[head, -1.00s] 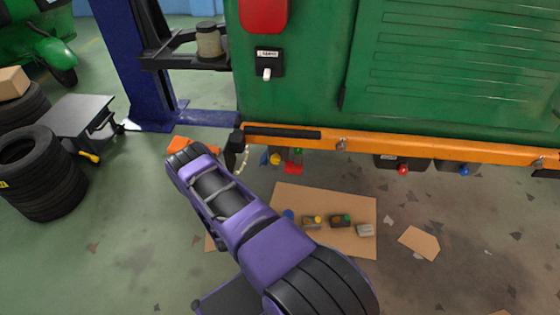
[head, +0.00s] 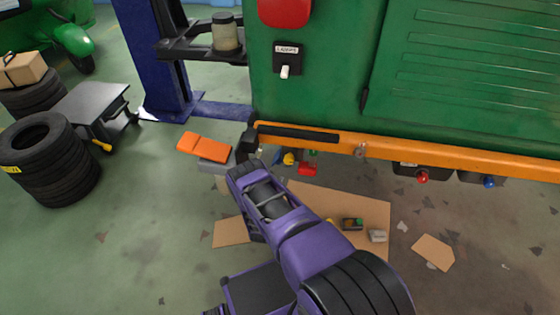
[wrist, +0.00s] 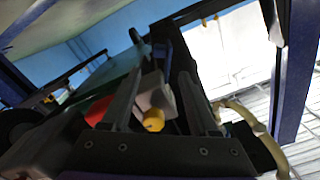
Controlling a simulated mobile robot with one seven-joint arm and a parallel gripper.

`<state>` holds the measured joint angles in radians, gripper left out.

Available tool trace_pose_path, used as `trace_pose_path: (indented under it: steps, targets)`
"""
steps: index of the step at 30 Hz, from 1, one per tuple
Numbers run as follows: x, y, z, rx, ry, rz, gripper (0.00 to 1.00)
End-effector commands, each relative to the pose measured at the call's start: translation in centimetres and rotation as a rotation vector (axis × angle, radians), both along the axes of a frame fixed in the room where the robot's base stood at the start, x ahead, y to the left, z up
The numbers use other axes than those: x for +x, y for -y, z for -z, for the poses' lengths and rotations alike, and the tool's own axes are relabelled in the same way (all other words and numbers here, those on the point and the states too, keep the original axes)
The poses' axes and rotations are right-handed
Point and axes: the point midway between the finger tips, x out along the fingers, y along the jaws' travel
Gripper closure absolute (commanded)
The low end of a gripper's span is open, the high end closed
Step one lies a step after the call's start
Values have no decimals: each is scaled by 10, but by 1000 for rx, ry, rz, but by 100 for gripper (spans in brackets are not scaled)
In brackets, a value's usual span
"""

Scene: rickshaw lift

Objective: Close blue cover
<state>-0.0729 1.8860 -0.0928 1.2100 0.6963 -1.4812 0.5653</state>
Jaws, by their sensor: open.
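No part is clearly recognisable as a blue cover. A small blue part (head: 277,157) shows under the left end of the orange bumper (head: 400,163), beside a yellow part (head: 289,159) and red and green parts (head: 308,168). Further right, a dark box under the bumper carries a blue knob (head: 488,182). My purple arm reaches to just below the bumper's left end; my gripper's fingers are hidden in the head view. In the wrist view, my gripper (wrist: 162,75) is open, its fingers pointing up under the vehicle. A pale block with a yellow knob (wrist: 153,120) appears between them.
A dark box with a red knob (head: 422,177) hangs under the bumper. Cardboard (head: 350,205) with small parts lies on the floor below. An orange pad (head: 204,147), a blue lift post (head: 165,60) and tyres (head: 45,160) stand left. Floor at lower left is clear.

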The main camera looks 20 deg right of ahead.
Motion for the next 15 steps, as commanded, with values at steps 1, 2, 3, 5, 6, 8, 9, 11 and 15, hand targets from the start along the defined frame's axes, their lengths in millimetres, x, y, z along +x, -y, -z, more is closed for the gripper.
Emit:
trace_pose_path:
  steps: [1, 2, 3, 5, 6, 8, 9, 11, 15]
  targets:
    - [10, 7, 2, 0, 3, 2, 39]
    - [15, 11, 1, -1, 3, 1, 39]
    - [23, 16, 2, -1, 3, 2, 39]
    - [33, 23, 2, 0, 3, 2, 39]
    - [41, 28, 2, 0, 3, 2, 39]
    - [50, 35, 2, -1, 3, 2, 39]
    - [57, 39, 2, -1, 3, 2, 39]
    - [65, 44, 2, 0, 2, 1, 39]
    - [79, 54, 1, 0, 1, 1, 39]
